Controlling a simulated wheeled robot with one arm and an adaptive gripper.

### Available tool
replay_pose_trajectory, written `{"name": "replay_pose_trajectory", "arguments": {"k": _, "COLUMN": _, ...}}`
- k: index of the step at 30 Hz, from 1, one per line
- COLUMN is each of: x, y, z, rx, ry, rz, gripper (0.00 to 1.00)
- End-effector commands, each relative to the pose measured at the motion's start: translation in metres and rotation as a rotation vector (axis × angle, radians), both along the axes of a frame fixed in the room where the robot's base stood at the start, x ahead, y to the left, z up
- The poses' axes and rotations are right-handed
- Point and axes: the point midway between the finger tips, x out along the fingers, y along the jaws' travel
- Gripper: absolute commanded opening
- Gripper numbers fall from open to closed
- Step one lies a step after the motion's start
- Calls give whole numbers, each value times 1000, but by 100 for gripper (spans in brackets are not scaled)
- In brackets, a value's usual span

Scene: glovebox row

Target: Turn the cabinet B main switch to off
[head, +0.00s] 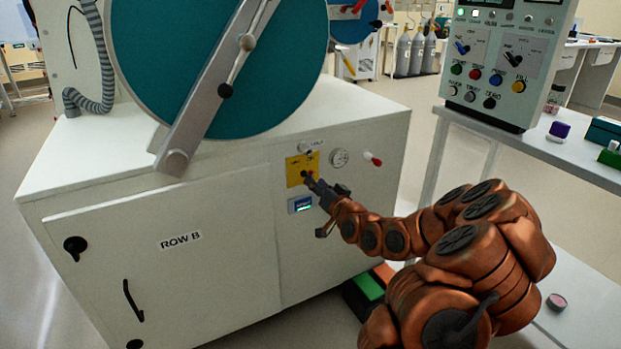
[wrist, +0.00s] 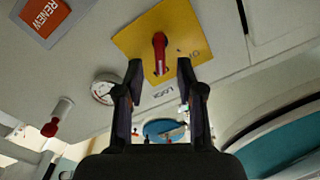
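The main switch is a red handle (wrist: 159,52) on a yellow plate (wrist: 182,30) on the front of the cabinet labelled ROW B (head: 180,240). In the wrist view the handle runs roughly up and down the picture, with lettering beside it on the plate. The yellow plate also shows in the head view (head: 293,171), where my gripper partly covers the switch. My gripper (wrist: 160,69) is open, its two fingertips apart on either side of the handle. A gap shows between each finger and the handle; whether the tips reach past its front I cannot tell.
A round gauge (head: 339,158) and a red-tipped knob (head: 373,159) sit right of the plate, a small display (head: 301,204) below it. A bench with a control box (head: 505,60) stands at the right. A green-topped box (head: 367,286) lies on the floor below.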

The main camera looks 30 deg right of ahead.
Motion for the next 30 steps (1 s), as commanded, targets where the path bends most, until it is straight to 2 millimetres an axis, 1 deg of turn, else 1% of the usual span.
{"name": "replay_pose_trajectory", "arguments": {"k": 6, "x": 22, "y": -1, "z": 1, "rx": -1, "ry": -3, "rz": 1, "gripper": 38}}
{"name": "replay_pose_trajectory", "arguments": {"k": 12, "x": 36, "y": -3, "z": 1, "rx": -2, "ry": -3, "rz": -1, "gripper": 38}}
{"name": "replay_pose_trajectory", "arguments": {"k": 18, "x": 43, "y": -4, "z": 1, "rx": -1, "ry": -2, "rz": -1, "gripper": 38}}
{"name": "replay_pose_trajectory", "arguments": {"k": 26, "x": 43, "y": -4, "z": 1, "rx": 0, "ry": -1, "rz": -1, "gripper": 38}}
{"name": "replay_pose_trajectory", "arguments": {"k": 27, "x": 43, "y": -4, "z": 1, "rx": 0, "ry": -1, "rz": -1, "gripper": 36}}
{"name": "replay_pose_trajectory", "arguments": {"k": 30, "x": 43, "y": -4, "z": 1, "rx": -1, "ry": -1, "rz": 0, "gripper": 26}}
